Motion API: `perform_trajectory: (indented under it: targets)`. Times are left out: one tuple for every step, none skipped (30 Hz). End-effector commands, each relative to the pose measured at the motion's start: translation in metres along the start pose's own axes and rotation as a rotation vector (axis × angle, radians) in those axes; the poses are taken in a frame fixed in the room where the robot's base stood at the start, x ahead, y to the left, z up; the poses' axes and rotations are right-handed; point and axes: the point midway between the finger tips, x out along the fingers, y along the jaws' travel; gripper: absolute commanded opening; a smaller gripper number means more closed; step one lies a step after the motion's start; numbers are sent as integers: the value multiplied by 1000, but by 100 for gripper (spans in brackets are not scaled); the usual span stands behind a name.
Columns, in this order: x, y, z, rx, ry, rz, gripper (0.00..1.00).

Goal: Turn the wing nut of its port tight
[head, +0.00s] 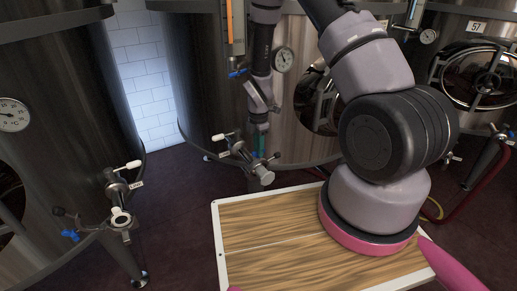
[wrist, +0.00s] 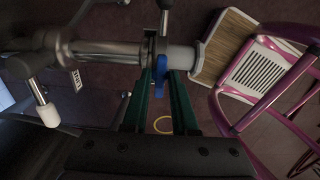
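The blue wing nut (wrist: 160,68) sits on a metal clamp around the pipe fitting of a port. In the wrist view it lies between the two green fingers of my gripper (wrist: 163,82). Little or no gap shows on either side, and I cannot tell if the fingers press on it. In the head view my gripper (head: 260,143) points down at the port (head: 245,155) of the middle tank. The wing nut is hard to make out there, behind the fingers. The port's pipe ends in a pale stub at the right.
The left tank has a similar port (head: 117,208) with a blue part (head: 70,235). A wooden-topped platform (head: 260,230) stands in front of the middle tank. A pink metal frame (wrist: 270,85) and a white-handled valve (wrist: 45,108) flank the fitting.

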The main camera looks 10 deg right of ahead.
Motion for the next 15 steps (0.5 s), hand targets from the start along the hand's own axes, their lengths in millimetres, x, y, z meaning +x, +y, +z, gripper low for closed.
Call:
perform_trajectory:
  targets:
    - [0,0,0,0,0,0,3]
    - [0,0,0,0,0,0,0]
    - [0,0,0,0,0,0,0]
    - [0,0,0,0,0,0,0]
    - [0,0,0,0,0,0,0]
    - [0,0,0,0,0,0,0]
    - [0,0,0,1,0,0,0]
    - [0,0,0,2,0,0,0]
    - [0,0,0,5,0,0,0]
    - [0,0,0,8,0,0,0]
    - [0,0,0,13,0,0,0]
    - [0,0,0,22,0,0,0]
    - [0,0,0,29,0,0,0]
    - [0,0,0,38,0,0,0]
    - [0,0,0,55,0,1,0]
